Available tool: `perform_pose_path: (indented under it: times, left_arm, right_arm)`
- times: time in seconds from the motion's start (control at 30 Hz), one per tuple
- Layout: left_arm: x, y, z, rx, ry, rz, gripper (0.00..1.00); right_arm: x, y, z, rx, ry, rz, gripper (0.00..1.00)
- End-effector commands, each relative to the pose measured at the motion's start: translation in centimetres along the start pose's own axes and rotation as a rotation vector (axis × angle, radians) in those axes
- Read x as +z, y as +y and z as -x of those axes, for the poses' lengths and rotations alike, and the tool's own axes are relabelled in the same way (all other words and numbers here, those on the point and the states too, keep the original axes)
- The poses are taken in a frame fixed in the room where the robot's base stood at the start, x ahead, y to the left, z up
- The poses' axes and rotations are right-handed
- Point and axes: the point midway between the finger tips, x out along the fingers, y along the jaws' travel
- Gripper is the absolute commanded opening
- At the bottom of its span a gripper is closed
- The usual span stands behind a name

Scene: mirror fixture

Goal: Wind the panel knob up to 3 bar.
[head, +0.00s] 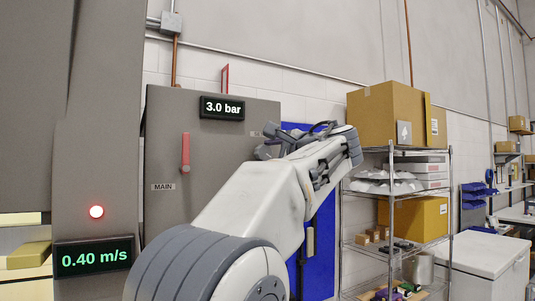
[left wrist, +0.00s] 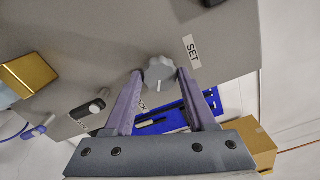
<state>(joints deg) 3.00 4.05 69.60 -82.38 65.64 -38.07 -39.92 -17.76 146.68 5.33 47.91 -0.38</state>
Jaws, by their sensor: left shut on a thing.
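The grey panel (head: 215,120) stands left of centre in the head view. Its black display (head: 222,108) reads 3.0 bar. The grey knob (left wrist: 159,74), with a pale pointer line, shows in the left wrist view beside a label reading SET (left wrist: 192,51). My left gripper (left wrist: 160,77) is shut on the knob, one finger at each side. In the head view my left gripper (head: 268,146) is at the panel's right part, and the arm hides the knob there. My right gripper is in neither view.
A red handle (head: 185,152) stands out from the panel above a MAIN label. A grey post at left carries a red lamp (head: 96,211) and a display (head: 93,257) reading 0.40 m/s. A wire shelf (head: 391,215) with boxes stands right of my arm.

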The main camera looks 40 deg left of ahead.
Motion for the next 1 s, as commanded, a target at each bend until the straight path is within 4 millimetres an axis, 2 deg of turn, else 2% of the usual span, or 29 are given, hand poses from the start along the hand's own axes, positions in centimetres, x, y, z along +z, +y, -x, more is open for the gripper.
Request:
perform_pose_path:
  times: [0.17,0.2,0.23,0.27,0.53,0.67,0.77,1.0]
  left_arm:
    - [-0.3,0.0,0.1,-0.002,0.007,0.0,0.01]
    - [-0.3,0.0,0.1,-0.002,0.007,0.0,0.68]
    - [-0.2,0.0,0.0,-0.002,0.007,0.0,0.79]
    - [-0.2,0.0,0.0,-0.002,0.006,0.0,0.86]
    - [-0.1,0.0,0.0,0.0,0.002,0.001,0.86]
    - [-0.1,0.1,0.6,-0.002,0.003,0.003,0.86]
    - [-0.3,0.3,2.1,-0.004,0.005,0.005,0.86]
    - [-0.4,0.3,6.9,-0.004,0.008,0.005,0.86]
  right_arm:
    - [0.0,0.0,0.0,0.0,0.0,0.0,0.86]
    - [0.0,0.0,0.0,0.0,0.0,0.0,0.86]
    - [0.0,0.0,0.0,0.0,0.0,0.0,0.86]
    - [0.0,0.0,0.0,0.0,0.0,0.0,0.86]
    - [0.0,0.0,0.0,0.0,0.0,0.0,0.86]
    - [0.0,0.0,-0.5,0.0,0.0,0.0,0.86]
    - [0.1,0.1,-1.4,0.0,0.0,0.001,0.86]
    - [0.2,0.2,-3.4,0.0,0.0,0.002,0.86]
